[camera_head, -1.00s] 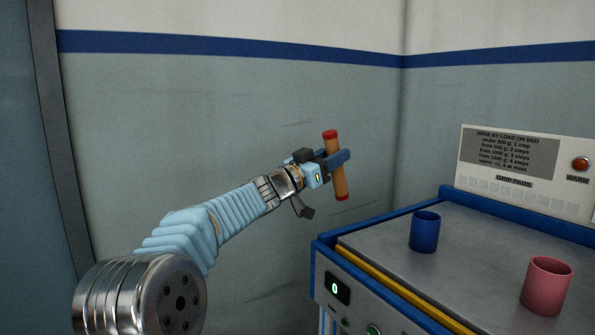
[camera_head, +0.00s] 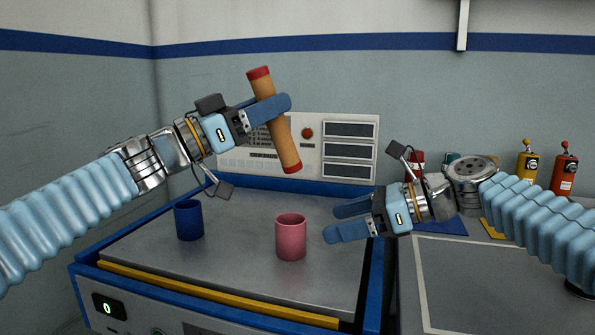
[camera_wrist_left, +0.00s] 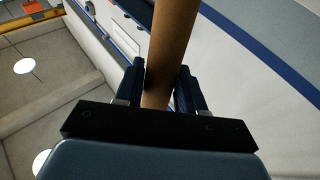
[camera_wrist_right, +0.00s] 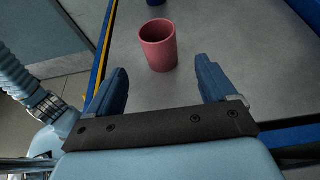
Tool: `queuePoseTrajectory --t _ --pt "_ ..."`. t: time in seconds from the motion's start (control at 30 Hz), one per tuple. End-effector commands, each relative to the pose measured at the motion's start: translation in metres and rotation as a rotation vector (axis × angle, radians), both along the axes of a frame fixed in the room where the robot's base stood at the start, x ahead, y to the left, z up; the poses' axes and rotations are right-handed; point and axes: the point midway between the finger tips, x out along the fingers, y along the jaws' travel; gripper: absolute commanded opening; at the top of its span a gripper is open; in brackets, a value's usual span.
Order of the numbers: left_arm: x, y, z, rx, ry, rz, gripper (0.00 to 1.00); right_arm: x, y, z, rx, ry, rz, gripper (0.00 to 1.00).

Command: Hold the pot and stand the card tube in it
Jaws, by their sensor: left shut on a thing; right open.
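The card tube (camera_head: 287,146) is brown with red ends. My left gripper (camera_head: 272,108) is shut on it and holds it in the air, tilted, above the machine bed. In the left wrist view the tube (camera_wrist_left: 170,50) stands between the two fingers. Two pots are on the bed: a pink one (camera_head: 291,240) near the middle and a blue one (camera_head: 188,220) to its left. Both are upright and open at the top. My right gripper (camera_head: 342,221) is open and empty, just right of the pink pot, its fingers pointing toward it. The pink pot (camera_wrist_right: 158,48) shows ahead of the fingers in the right wrist view.
The grey bed (camera_head: 230,270) has a blue frame and a yellow front strip (camera_head: 210,292). A control panel (camera_head: 345,150) stands behind it. To the right is a grey bench (camera_head: 470,290) with red and yellow bottle-like items (camera_head: 565,172) at the back.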

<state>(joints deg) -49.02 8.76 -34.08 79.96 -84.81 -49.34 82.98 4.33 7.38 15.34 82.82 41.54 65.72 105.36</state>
Motion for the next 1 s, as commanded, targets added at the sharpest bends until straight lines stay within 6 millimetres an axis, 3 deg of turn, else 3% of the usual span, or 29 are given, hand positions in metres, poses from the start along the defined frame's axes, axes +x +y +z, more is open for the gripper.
queuePoseTrajectory --t 0.3,0.5,0.93,1.0 --pt "0.001 0.001 0.0 0.0 0.0 0.002 0.09 0.017 0.057 -0.025 0.0 0.002 0.004 0.84" --pt "0.001 0.001 0.0 0.0 0.0 0.002 0.08 0.026 0.083 -0.036 0.001 0.002 0.002 0.84" --pt "0.001 0.001 0.0 0.0 0.0 0.003 0.08 0.029 0.092 -0.04 0.0 0.0 0.001 0.84" --pt "0.001 0.001 0.0 0.0 0.0 0.003 0.08 0.029 0.092 -0.04 0.0 0.0 0.0 0.74"
